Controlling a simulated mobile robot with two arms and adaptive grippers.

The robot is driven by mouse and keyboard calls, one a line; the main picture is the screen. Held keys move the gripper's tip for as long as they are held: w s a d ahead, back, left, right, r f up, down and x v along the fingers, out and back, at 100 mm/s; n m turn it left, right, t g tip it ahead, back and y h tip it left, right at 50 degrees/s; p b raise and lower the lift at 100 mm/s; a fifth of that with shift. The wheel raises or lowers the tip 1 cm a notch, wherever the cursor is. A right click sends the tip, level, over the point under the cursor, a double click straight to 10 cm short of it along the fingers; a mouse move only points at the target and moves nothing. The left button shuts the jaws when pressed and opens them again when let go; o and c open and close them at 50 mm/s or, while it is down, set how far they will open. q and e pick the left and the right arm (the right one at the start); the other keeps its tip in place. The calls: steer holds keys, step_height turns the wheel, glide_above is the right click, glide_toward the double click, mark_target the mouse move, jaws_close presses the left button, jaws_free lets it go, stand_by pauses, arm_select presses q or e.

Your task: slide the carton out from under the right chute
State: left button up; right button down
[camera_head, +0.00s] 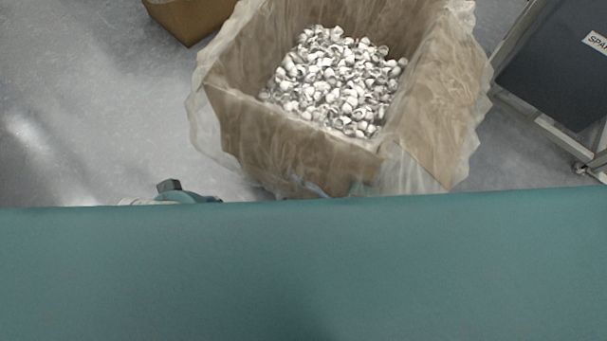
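An open brown carton (275,143) stands on the floor at upper centre. A translucent plastic liner (207,105) hangs over its rim and flares out at the sides. Many small white and grey caps (335,85) lie inside it. The near lower edge of the carton is hidden behind my teal body. A small teal and dark piece of my own arm shows left of the carton, just above the teal edge. I cannot make out either gripper. No chute shows in this view.
Part of another brown box (190,15) stands at the top left. A dark panel on a metal frame with casters (560,65) stands at the right, apart from the carton. Grey floor (80,110) is clear at the left.

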steer(key=shift+s+a+g, duration=0.3)
steer(key=shift+s+a, duration=0.15)
steer(key=shift+s, duration=0.35)
steer(key=c, duration=1.8)
jaws_free()
steer(key=v, duration=1.1)
steer(key=shift+w+d+f, duration=0.1)
steer(key=shift+w+f, duration=0.05)
steer(key=shift+f, duration=0.05)
steer(key=shift+d+r, duration=0.1)
steer(key=shift+d, duration=0.5)
